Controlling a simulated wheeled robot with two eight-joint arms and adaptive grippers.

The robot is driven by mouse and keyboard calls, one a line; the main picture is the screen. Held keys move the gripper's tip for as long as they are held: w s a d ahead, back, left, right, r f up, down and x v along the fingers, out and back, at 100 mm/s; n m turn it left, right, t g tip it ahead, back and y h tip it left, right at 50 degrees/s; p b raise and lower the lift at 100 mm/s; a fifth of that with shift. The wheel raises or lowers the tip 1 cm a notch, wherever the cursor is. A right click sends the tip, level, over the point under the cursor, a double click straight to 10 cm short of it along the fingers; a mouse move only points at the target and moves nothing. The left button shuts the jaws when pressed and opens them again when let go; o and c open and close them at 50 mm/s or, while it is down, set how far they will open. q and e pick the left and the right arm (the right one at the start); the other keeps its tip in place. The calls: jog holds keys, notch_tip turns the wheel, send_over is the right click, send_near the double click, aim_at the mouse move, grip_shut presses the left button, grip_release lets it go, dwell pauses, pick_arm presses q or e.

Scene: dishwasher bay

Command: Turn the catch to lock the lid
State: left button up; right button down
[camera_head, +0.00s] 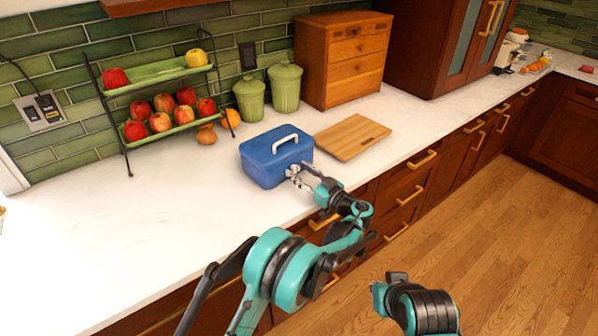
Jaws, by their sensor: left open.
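A blue box (262,168) with a closed-looking lid (268,147) and a white handle (286,142) on top stands on the white counter. My left gripper (293,173) is open at the front right side of the box, close against it. I cannot tell whether its fingers touch the box. The catch is not clearly visible; the gripper covers that part of the front. My right arm shows at the bottom right, over the floor, and its gripper cannot be made out.
A wooden cutting board (352,137) lies right of the box. Green canisters (285,87), a wooden drawer chest (343,60) and a two-tier fruit rack (160,90) stand behind. The counter (130,235) is clear to the left.

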pick_arm(q)
jog(key=v, duration=0.7)
jog(key=a+r+g, duration=0.1)
jog(key=a, duration=0.2)
jog(key=s+a+r+m+g+h, duration=0.1)
jog(key=a, duration=0.3)
jog(key=s+a+r+m+g+h, duration=0.1)
jog(key=a, duration=0.3)
jog(key=shift+s+a+r, duration=0.15)
jog(key=shift+a+r, duration=0.1)
jog(key=shift+r, duration=0.15)
jog(key=s+a+m+g+h, duration=0.1)
jog(key=s+a+h, duration=0.1)
jog(key=s+a, duration=0.2)
jog(key=s+a+m+g+h, duration=0.1)
jog(key=s+a, duration=0.3)
jog(key=s, duration=0.4)
jog(key=s+a+m+g+h, duration=0.2)
jog(key=s+a, duration=0.2)
jog(key=s, duration=0.2)
jog(key=shift+s+a+h, duration=0.15)
jog(key=shift+a+h, duration=0.1)
jog(key=shift+h, duration=0.05)
jog(key=s+f+m+h, duration=0.2)
jog(key=s+f+h, duration=0.2)
jog(key=s, duration=0.9)
jog(key=shift+s+d+t, duration=0.15)
jog(key=shift+d+t, duration=0.15)
jog(key=shift+d, duration=0.15)
jog(key=shift+f, duration=0.1)
